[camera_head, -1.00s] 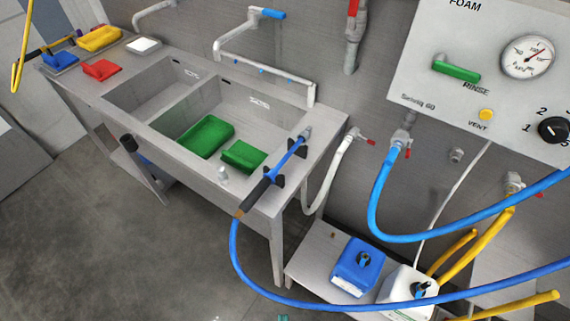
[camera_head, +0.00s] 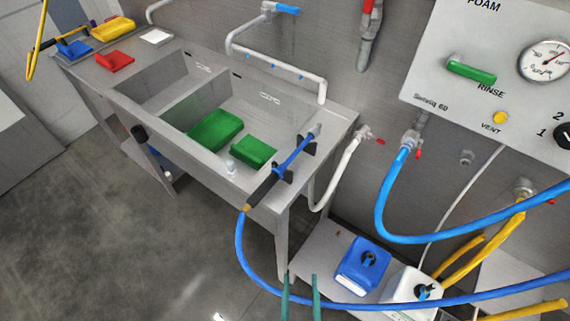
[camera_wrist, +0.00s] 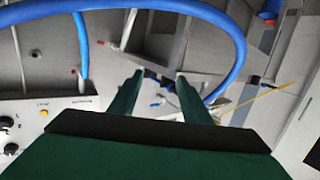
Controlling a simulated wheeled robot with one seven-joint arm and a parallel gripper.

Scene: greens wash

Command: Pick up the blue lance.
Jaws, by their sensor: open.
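The blue lance (camera_head: 291,160) rests in black holders on the right end of the steel sink. Its black grip points toward the front, and a blue hose runs from it down and off to the right. My gripper (camera_head: 300,277) shows at the bottom of the head view as two green fingers. It is open and empty, in front of and below the lance's grip end, apart from it. In the wrist view my gripper (camera_wrist: 159,75) has its fingers spread. A small dark and blue shape shows beyond the tips there, too small to name surely.
The blue hose (camera_head: 385,305) crosses in front of the lower shelf. A blue canister (camera_head: 362,263) and a white canister (camera_head: 408,292) stand there. Green tubs (camera_head: 216,130) lie in the sink (camera_head: 345,122). The foam panel (camera_head: 450,100) is at upper right. The floor at left is clear.

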